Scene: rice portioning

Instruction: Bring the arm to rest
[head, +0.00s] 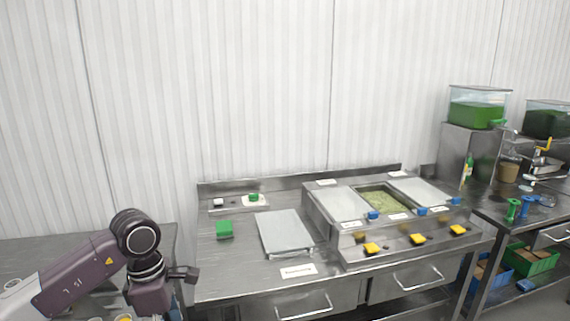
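My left arm (82,272) comes in from the lower left and bends down at a dark round joint. Its wrist end (150,294) points down at the bottom edge, left of the steel counter (235,275). The fingers of my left gripper are cut off or hidden, so I cannot see whether they are open or hold anything. My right arm and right gripper are not in view.
Green-filled clear dispensers (477,114) stand at right. A gap separates the left table (40,258) from the counter.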

